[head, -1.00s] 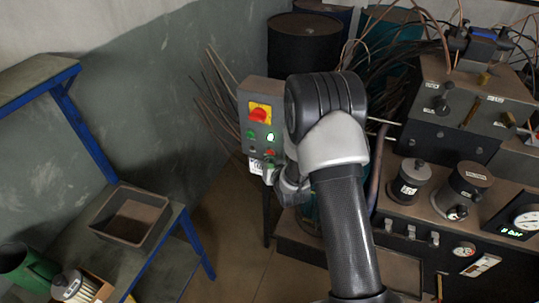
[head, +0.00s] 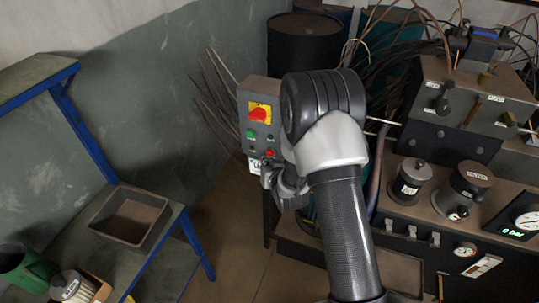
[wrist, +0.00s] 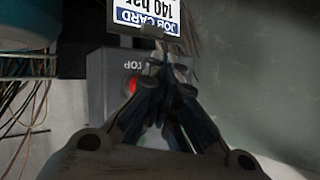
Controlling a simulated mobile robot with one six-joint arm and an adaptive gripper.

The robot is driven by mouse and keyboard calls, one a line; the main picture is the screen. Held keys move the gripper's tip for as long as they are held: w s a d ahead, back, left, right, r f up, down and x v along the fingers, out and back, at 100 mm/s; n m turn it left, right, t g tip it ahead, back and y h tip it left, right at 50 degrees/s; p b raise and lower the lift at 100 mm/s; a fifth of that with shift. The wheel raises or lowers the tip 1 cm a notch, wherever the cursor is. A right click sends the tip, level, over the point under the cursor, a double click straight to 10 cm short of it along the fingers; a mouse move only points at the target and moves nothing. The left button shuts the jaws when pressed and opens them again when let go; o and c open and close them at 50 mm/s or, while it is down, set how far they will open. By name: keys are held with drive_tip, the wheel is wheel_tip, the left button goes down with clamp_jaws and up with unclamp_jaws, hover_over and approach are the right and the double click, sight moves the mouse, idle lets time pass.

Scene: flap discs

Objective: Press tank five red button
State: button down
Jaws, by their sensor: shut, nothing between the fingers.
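The grey control box (head: 245,100) stands on a post left of my arm in the head view. It carries a red knob on a yellow plate (head: 258,114), a green button (head: 251,135) and a red button (head: 269,153). In the wrist view the red button (wrist: 131,86) shows beside an upside-down STOP label, partly behind my fingers. My gripper (wrist: 165,62) is shut and empty, its tips in front of the box. In the head view my gripper (head: 266,173) is just below the red button. I cannot tell whether it touches the box.
A job card (wrist: 150,14) hangs at the box's edge in the wrist view. Bare rods and cables lie behind the box. A bench with valves and gauges (head: 465,195) is on the right, a blue-framed shelf with a tray (head: 130,215) on the left.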

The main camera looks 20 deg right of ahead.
drive_tip(key=s+a, duration=0.1)
drive_tip(key=s, duration=0.1)
drive_tip(key=s+a+b, duration=0.1)
drive_tip(key=s+a, duration=0.1)
idle(0.5)
idle(0.7)
drive_tip(key=s+r+n+g, duration=0.15)
drive_tip(key=s+r, duration=0.25)
drive_tip(key=r, duration=0.4)
drive_tip(key=s+r+g, duration=0.2)
drive_tip(key=s+r, duration=0.2)
drive_tip(key=r, duration=0.4)
drive_tip(key=s+r+g, duration=0.2)
drive_tip(key=s+r, duration=0.2)
drive_tip(key=s, duration=0.9)
drive_tip(key=s+r+g, duration=0.2)
drive_tip(key=s+r, duration=0.2)
drive_tip(key=s, duration=0.9)
drive_tip(key=shift+d+r+n, duration=0.15)
drive_tip(key=shift+d+n, duration=0.25)
drive_tip(key=shift+n, duration=0.05)
